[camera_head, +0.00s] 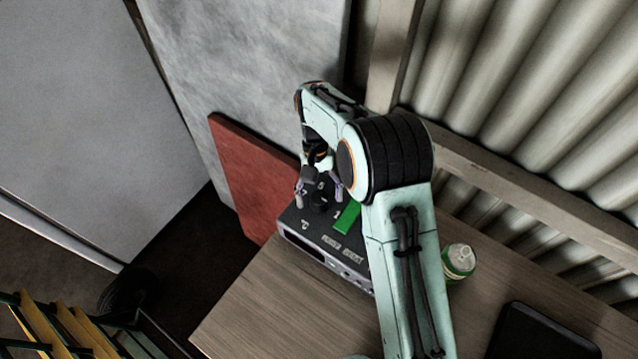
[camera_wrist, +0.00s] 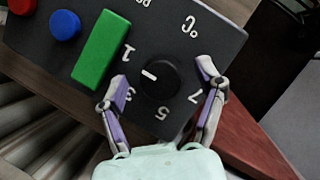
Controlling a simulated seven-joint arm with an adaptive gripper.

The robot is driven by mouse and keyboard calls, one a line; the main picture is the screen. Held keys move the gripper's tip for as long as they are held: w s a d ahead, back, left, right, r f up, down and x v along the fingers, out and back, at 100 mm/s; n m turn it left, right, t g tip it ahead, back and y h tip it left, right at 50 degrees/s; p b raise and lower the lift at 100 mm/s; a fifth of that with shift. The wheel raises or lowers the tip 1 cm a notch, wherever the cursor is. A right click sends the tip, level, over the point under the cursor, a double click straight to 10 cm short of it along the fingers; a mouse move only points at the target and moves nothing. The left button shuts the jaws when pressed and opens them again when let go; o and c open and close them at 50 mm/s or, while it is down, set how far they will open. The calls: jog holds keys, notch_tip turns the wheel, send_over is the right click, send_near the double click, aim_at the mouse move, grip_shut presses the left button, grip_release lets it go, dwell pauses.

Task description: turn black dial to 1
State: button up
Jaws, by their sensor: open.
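The black dial (camera_wrist: 161,80) is a round knob on top of a dark control box (camera_wrist: 215,45). In the wrist view its white mark points left, between the printed 1 and 3, seemingly nearer the 1. My gripper (camera_wrist: 163,74) is open, one finger on each side of the dial, with visible gaps between the fingers and the knob. In the head view my gripper (camera_head: 318,188) is above the dial (camera_head: 320,203), pointing down at the box (camera_head: 315,238). The finger height relative to the knob is hard to tell.
A green block-shaped part (camera_wrist: 101,48), a blue button (camera_wrist: 65,24) and a red button (camera_wrist: 22,5) sit beside the dial. A green-and-white can (camera_head: 459,262) and a dark flat object (camera_head: 540,335) are on the wooden table (camera_head: 255,315). A red panel (camera_head: 245,170) leans behind.

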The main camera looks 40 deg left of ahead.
jog(key=v, duration=1.1)
jog(key=shift+r, duration=0.4)
